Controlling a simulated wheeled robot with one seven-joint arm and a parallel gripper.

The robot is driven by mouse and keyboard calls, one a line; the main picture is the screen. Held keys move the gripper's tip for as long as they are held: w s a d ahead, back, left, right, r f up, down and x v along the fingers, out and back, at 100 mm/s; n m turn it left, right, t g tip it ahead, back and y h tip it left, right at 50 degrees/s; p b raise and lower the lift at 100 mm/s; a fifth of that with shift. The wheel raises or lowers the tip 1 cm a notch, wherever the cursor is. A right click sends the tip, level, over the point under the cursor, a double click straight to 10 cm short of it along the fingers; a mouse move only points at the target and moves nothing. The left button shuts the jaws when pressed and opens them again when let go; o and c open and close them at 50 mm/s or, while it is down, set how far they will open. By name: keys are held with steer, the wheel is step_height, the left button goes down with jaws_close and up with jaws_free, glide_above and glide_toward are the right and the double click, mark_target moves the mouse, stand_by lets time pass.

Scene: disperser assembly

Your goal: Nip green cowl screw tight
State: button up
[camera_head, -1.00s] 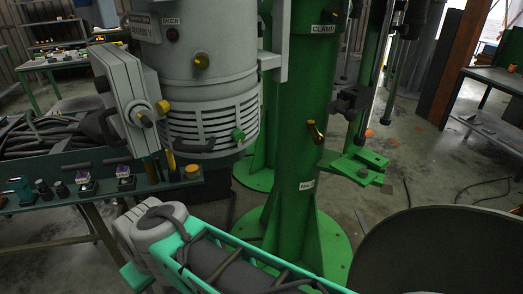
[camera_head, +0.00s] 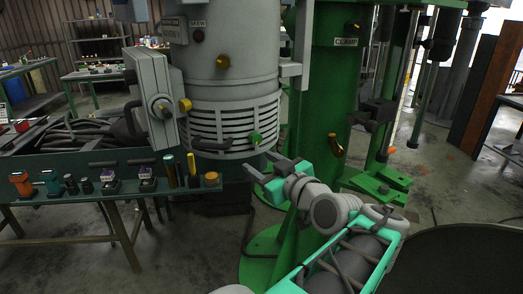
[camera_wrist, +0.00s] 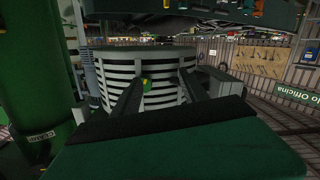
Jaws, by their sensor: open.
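The green cowl screw (camera_head: 255,138) sticks out of the right side of the louvered grey cowl (camera_head: 224,118) on the machine head. In the wrist view the screw (camera_wrist: 147,85) shows as a small green and yellow knob against the slatted cowl (camera_wrist: 160,66), between my two fingers. My gripper (camera_head: 258,163) is open and empty, just below the screw and apart from it in the head view. The wrist view also shows my gripper (camera_wrist: 160,90) with its fingers spread and pointing at the cowl. The exact gap to the screw cannot be told.
A green column (camera_head: 330,110) stands right of the cowl, with an orange-brown handle (camera_head: 336,146). A yellow knob (camera_head: 222,62) sits higher on the housing. A grey box with a yellow knob (camera_head: 185,104) is at left. A bench (camera_head: 80,205) holds several small parts.

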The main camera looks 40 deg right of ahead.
mark_target(258, 140)
step_height(258, 140, up, 3)
steer(key=s+d+t+h, duration=0.1)
steer(key=s+d, duration=0.1)
steer(key=s, duration=0.1)
steer(key=p+x, duration=0.1)
steer(key=x, duration=0.6)
steer(key=shift+w+d+p, duration=0.1)
steer(key=shift+d+p, duration=0.05)
steer(key=shift+p, duration=0.25)
steer(key=shift+w+d+f, duration=0.1)
steer(key=shift+w+d, duration=0.05)
steer(key=shift+w, duration=0.3)
jaws_close()
